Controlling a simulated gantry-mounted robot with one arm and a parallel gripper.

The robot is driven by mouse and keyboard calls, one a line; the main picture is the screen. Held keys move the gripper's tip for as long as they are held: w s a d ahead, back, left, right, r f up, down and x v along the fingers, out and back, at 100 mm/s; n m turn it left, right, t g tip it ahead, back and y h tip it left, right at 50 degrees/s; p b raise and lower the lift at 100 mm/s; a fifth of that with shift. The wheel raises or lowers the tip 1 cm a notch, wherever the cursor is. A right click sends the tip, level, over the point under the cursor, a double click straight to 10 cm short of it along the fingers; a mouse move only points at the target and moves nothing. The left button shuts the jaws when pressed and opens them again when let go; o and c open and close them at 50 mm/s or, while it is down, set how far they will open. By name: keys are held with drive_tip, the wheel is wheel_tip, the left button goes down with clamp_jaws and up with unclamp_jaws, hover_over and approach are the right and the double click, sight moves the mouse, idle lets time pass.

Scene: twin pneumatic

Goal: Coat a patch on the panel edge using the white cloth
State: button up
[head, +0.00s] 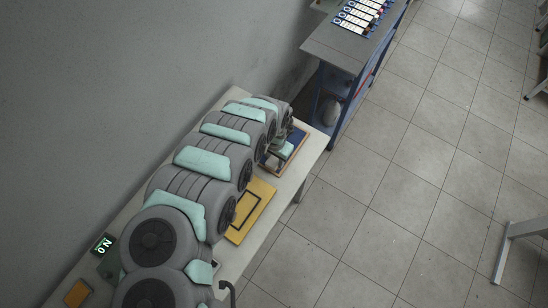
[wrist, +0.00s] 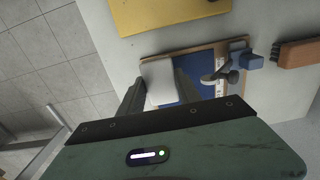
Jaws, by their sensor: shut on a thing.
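My gripper (wrist: 159,76) shows in the wrist view with its two dark fingers on either side of the white cloth (wrist: 159,88), shut on it. The cloth looks like a pale, flat-faced pad. It lies over the left part of a blue panel (wrist: 206,88) set on a wood-edged board. I cannot tell whether the cloth touches the panel. In the head view the blue panel (head: 296,140) sits at the far end of the bench, partly hidden by my arm. The fingers are not clear there.
A metal clamp (wrist: 222,76) with a blue block (wrist: 251,62) stands at the panel's right. A brown brush (wrist: 297,53) lies farther right. A yellow board (head: 250,211) lies on the pale bench (head: 315,150). A blue workbench (head: 336,47) stands beyond; open tiled floor is at right.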

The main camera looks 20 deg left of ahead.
sight(275, 159)
drive_tip(key=shift+r+p, duration=1.35)
drive_tip(key=shift+r, duration=0.4)
